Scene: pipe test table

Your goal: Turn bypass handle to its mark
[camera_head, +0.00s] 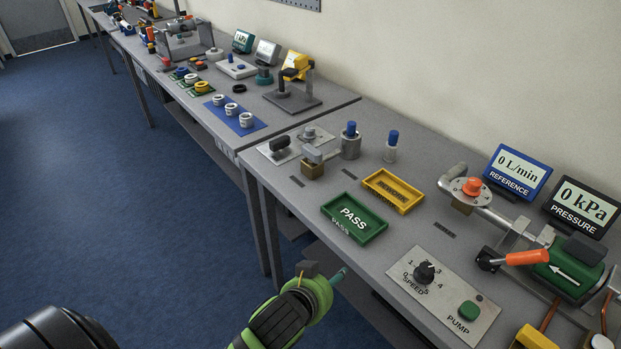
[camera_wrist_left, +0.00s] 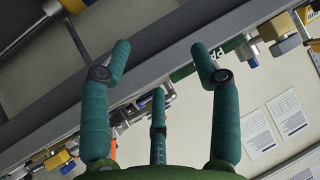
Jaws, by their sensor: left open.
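A lever with an orange grip (camera_head: 527,257) sits on a black pivot beside a green block with a white arrow (camera_head: 568,274), at the right of the table. Further back, a round orange knob (camera_head: 472,186) sits on a grey pipe. No bypass label is readable, and I cannot tell the mark. My left gripper (camera_head: 335,276) is in front of the table's front edge, well left of the orange lever. In the left wrist view its teal fingers (camera_wrist_left: 165,75) are spread with nothing between them. My right gripper is in neither view.
A green PASS tray (camera_head: 354,217) and a yellow tray (camera_head: 393,190) lie on the near table. The SPEED and PUMP panel (camera_head: 442,290) is at its front edge. Two displays, REFERENCE (camera_head: 518,171) and PRESSURE (camera_head: 582,206), both read 0. Blue floor (camera_head: 130,220) is clear.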

